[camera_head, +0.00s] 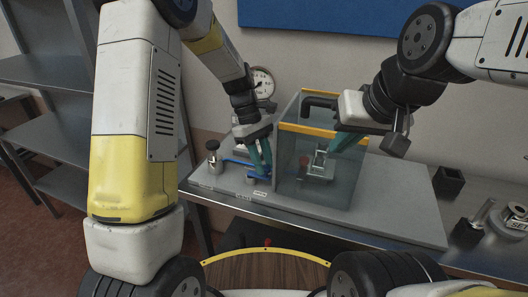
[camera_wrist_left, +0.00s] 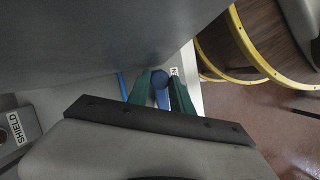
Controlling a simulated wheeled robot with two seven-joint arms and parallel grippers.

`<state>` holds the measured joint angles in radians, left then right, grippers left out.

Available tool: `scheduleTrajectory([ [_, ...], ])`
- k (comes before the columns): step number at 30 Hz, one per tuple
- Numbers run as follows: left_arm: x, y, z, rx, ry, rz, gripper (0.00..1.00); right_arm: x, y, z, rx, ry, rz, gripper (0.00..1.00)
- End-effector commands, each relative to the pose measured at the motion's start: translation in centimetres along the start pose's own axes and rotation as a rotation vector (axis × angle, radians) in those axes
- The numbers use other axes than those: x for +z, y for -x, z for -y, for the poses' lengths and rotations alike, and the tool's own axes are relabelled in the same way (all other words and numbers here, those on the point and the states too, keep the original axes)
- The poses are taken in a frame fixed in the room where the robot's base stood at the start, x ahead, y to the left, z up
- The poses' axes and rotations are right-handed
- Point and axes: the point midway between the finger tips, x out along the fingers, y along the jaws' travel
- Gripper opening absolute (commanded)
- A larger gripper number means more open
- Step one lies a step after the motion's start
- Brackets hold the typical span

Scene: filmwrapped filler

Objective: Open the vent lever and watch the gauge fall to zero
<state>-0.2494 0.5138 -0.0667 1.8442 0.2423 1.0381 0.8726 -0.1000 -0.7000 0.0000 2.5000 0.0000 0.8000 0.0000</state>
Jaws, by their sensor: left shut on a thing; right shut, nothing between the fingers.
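The blue vent lever (camera_head: 236,161) lies low on the grey bench plate, left of the clear box. My left gripper (camera_head: 262,172) points down and is shut on its blue handle end.
The clear shield box (camera_head: 304,165) with yellow edging and a black handle stands close right of the lever, a red-based device inside. A metal post with a black knob (camera_head: 212,146) stands left. A small black box (camera_head: 448,181) and a metal part (camera_head: 482,213) lie right.

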Motion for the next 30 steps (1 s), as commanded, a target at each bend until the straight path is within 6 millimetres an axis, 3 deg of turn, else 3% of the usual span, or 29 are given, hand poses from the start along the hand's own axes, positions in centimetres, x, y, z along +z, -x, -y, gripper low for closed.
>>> scheduleTrajectory([
  [2,0.0,0.0,0.1,-0.001,0.0,0.0,0.0,0.0,0.0,0.0,0.0,0.0,0.0,0.0],
  [3,0.0,0.0,0.1,-0.001,0.0,0.0,0.34,0.0,0.0,0.0,0.0,0.0,0.0,0.0],
  [6,0.0,0.0,0.1,-0.001,0.001,0.0,0.48,0.0,0.0,0.0,0.0,0.0,0.0,0.0],
  [14,0.0,0.0,0.0,0.0,0.003,0.0,0.48,0.0,0.0,0.0,0.0,0.0,0.0,0.0],
  [19,-0.2,0.1,-0.3,0.036,0.09,0.0,0.48,0.0,0.0,0.0,0.0,0.0,0.0,0.0],
  [30,-2.0,0.9,-1.9,0.299,0.721,0.0,0.48,0.0,0.0,0.0,0.0,0.0,0.0,0.0],
])
